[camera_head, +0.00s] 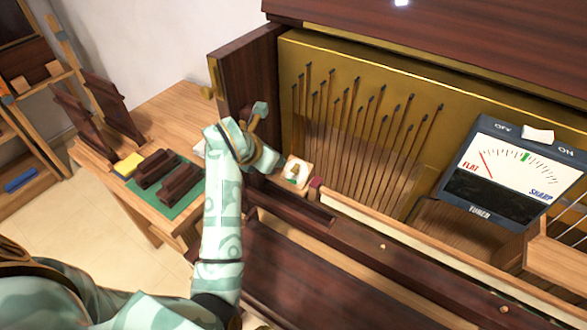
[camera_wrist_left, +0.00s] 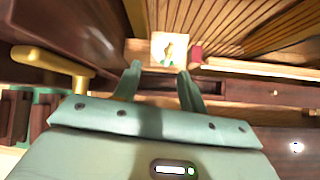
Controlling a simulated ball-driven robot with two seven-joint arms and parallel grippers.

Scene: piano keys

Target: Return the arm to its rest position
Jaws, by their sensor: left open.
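My left arm (camera_head: 222,225) is teal and white. It reaches up from the bottom left of the head view to the left end of the open piano. Its gripper (camera_head: 266,155) is beside a small pale square pad (camera_head: 299,167). In the left wrist view the gripper (camera_wrist_left: 159,80) has its two teal fingers apart, with nothing between them. The pad (camera_wrist_left: 157,45) lies just beyond the fingertips, with a small gold and green item on it. My right gripper is not in view.
The piano's dark side panel (camera_head: 247,82) stands close behind the hand, with a gold knob (camera_wrist_left: 52,66) at left. A tuner (camera_head: 510,172) is at right. A wooden table (camera_head: 165,108) holds dark blocks (camera_head: 180,184) on a green mat.

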